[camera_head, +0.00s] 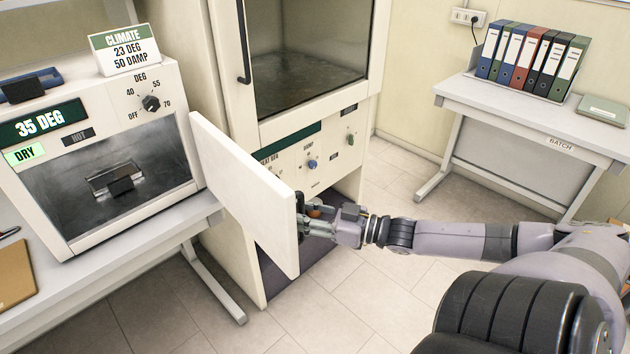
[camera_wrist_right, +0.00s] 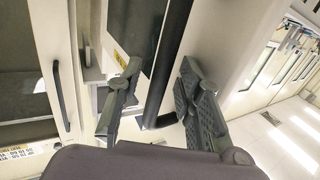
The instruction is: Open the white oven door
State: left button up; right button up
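The white oven (camera_head: 100,130) stands on a bench at the left, with a "35 DEG" display. Its door (camera_head: 245,185) is swung wide open on its right side, and the dark chamber shows. My right gripper (camera_head: 308,212) is at the door's free edge, on the handle side. In the right wrist view the dark bar handle (camera_wrist_right: 166,65) runs between the two fingers (camera_wrist_right: 160,105). The fingers are spread, with a gap visible around the bar. Whether one touches it is hard to tell. My left gripper is not in view.
A tall cream cabinet (camera_head: 225,60) with a glass door and knobs stands behind the oven door, close to my right gripper. A metal holder (camera_head: 117,181) sits in the chamber. A side table (camera_head: 535,120) with binders (camera_head: 530,60) is at the right. The floor between is clear.

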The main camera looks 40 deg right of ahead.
jog(key=v, duration=1.2)
jog(key=shift+f, duration=0.1)
dwell(0.4)
